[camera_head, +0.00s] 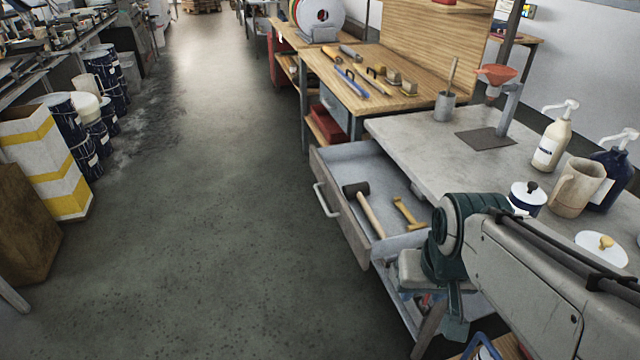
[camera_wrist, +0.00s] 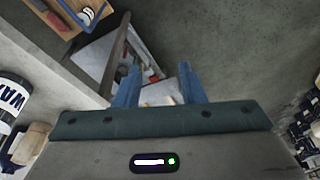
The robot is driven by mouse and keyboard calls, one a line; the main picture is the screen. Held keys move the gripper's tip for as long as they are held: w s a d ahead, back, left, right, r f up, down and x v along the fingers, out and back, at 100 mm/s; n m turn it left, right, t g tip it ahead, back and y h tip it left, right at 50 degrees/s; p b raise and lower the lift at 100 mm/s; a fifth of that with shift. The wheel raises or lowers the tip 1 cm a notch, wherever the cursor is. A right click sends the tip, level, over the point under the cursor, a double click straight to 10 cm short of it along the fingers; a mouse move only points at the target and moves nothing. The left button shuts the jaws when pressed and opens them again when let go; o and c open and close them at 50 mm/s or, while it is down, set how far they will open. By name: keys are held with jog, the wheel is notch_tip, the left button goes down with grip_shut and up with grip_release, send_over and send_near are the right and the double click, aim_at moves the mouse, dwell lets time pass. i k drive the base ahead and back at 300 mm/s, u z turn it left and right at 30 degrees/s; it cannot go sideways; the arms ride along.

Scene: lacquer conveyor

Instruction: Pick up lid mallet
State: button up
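The lid mallet (camera_head: 364,206), with a dark head and a pale wooden handle, lies in the open grey drawer (camera_head: 338,165) under the grey worktop.
A wooden bench (camera_head: 350,95) with tools stands behind. The floor (camera_head: 200,220) left of the drawer is clear.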

aim_at(359, 190)
jog(key=u, duration=0.05)
jog(key=i, duration=1)
